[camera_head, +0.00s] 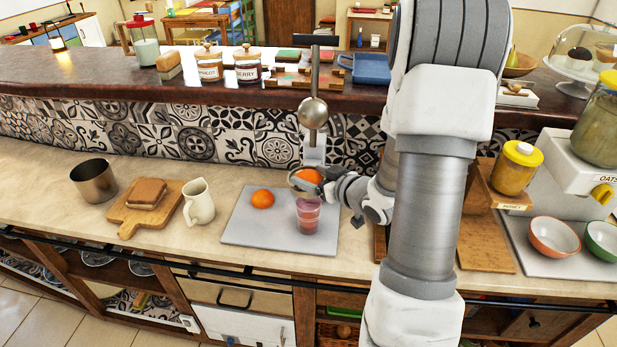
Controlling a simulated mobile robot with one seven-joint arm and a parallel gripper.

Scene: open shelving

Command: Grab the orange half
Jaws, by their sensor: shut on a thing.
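An orange half (309,175) sits at the juicer's cup, below the raised metal press dome (313,112) and above a glass of pinkish-red juice (308,216). My gripper (312,182) reaches in from the right and is shut on this orange half; its fingertips are small and partly hidden against the juicer (314,152). A second orange piece (263,199) lies on the grey mat (240,228), left of the glass and apart from my gripper. I cannot tell whether that piece is whole or cut.
A cream jug (199,202), a cutting board (128,218) with bread and a metal pot (94,181) stand to the left. My arm hides counter right of the juicer. Farther right are a honey jar (516,168) and two bowls (554,237).

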